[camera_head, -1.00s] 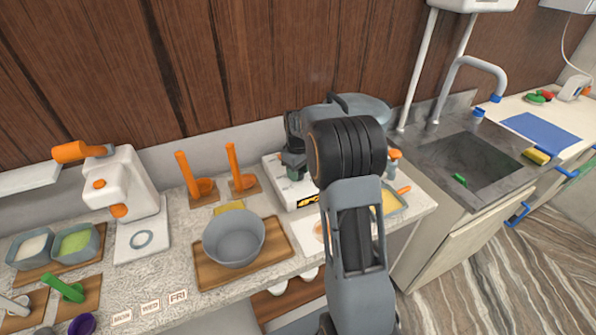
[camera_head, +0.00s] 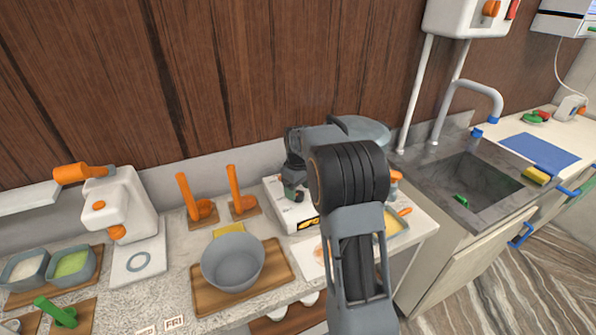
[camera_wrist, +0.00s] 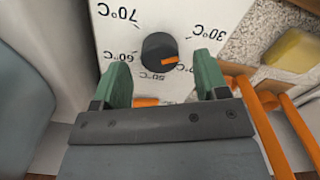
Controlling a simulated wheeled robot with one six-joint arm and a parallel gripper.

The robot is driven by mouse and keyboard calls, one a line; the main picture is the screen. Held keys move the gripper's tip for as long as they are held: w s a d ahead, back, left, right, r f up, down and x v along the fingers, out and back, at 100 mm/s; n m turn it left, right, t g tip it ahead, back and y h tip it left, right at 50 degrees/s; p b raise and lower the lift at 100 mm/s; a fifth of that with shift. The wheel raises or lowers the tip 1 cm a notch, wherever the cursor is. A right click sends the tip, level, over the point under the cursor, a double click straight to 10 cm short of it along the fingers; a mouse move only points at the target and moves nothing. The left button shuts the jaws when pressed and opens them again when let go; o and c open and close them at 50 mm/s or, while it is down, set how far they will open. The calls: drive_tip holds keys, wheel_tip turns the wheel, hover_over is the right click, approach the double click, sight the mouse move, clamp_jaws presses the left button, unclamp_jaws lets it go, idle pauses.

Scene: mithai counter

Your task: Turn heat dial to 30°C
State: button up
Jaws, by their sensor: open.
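The heat dial (camera_wrist: 160,53) is a round black knob with an orange pointer on a white panel, printed with temperatures that appear upside down in the wrist view. The pointer aims right, below the 30°C mark (camera_wrist: 208,31) at upper right. The 70°C mark is at upper left, 60°C at left and 50°C just below the knob. A mark at right is partly hidden by a finger. My gripper (camera_wrist: 163,78) is open, its green fingertips on either side of the knob's lower side, apart from it. In the head view my gripper (camera_head: 294,178) is over the white heater unit (camera_head: 287,218).
A grey bowl (camera_head: 233,262) stands on a wooden board left of the heater. Orange-handled tools (camera_head: 240,195) stand behind it. The sink (camera_head: 465,183) is at right. Orange bars (camera_wrist: 270,125) show beside the right finger.

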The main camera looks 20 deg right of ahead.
wheel_tip(320, 180, up, 12)
idle(0.4)
idle(0.5)
drive_tip(key=m, duration=0.3)
approach(298, 195)
drive_tip(key=s, duration=0.2)
drive_tip(key=s+a+t, duration=0.1)
drive_tip(key=s+a, duration=0.2)
drive_tip(key=s, duration=0.4)
drive_tip(key=s+a+f+m+t, duration=0.1)
drive_tip(key=s+a, duration=0.2)
drive_tip(key=s, duration=0.4)
drive_tip(key=s+a+t, duration=0.1)
drive_tip(key=s+a, duration=0.3)
drive_tip(key=s, duration=0.2)
drive_tip(key=shift+s+f+m, duration=0.2)
drive_tip(key=shift+s+m, duration=0.2)
drive_tip(key=shift+s+a+r+t, duration=0.15)
drive_tip(key=shift+a+r+t, duration=0.2)
drive_tip(key=shift+r+t, duration=0.3)
